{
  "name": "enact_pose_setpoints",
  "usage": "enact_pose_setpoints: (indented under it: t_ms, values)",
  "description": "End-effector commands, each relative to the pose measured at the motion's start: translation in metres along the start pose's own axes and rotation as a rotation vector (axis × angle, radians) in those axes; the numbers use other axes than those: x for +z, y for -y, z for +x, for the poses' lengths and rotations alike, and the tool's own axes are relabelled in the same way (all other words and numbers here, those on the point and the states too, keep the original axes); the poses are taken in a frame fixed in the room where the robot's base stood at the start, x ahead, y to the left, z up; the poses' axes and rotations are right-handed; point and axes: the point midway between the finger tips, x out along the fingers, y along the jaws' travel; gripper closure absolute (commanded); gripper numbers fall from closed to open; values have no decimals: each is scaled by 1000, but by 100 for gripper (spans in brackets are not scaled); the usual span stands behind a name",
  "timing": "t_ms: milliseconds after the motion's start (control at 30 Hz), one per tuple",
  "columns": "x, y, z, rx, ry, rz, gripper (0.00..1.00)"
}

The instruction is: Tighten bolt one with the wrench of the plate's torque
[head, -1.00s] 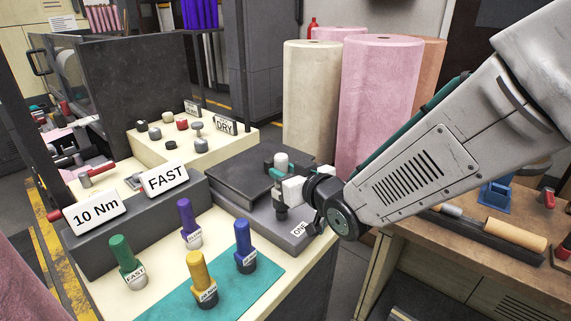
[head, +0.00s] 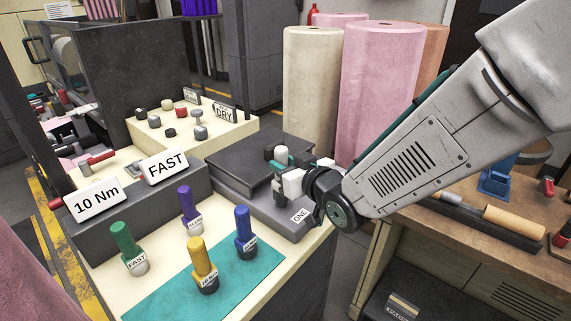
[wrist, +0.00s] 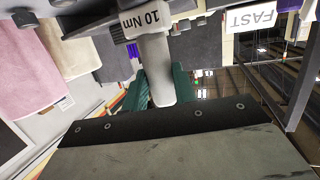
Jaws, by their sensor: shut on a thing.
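My gripper (head: 284,168) has teal fingers and is shut on a pale grey tool (wrist: 157,65). The tool's rounded pale end (head: 282,152) shows above the fingers in the head view. My gripper is over the dark grey block with the plate reading ONE (head: 299,216). Bolt one cannot be made out; my gripper covers that area. The 10 Nm plate (head: 95,199) stands at the left, beside the FAST plate (head: 166,166). A green tool labelled FAST (head: 128,247), a purple one (head: 189,208), a yellow one (head: 203,263) and a blue one (head: 244,230) stand upright in front.
A teal mat (head: 225,288) lies beneath some coloured tools. A raised cream block marked DRY (head: 223,114) holds several small knobs. Tall felt rolls (head: 382,95) stand behind my arm. A wooden bench (head: 400,235) with a wooden-handled roller (head: 515,225) is at the right.

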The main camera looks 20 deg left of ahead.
Motion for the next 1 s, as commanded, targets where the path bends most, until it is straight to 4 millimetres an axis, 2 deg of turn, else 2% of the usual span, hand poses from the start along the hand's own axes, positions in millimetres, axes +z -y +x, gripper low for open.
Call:
enact_pose_setpoints:
  t_ms: [1000]
  values:
    - [10, 0, 2, 0, 3, 0, 100]
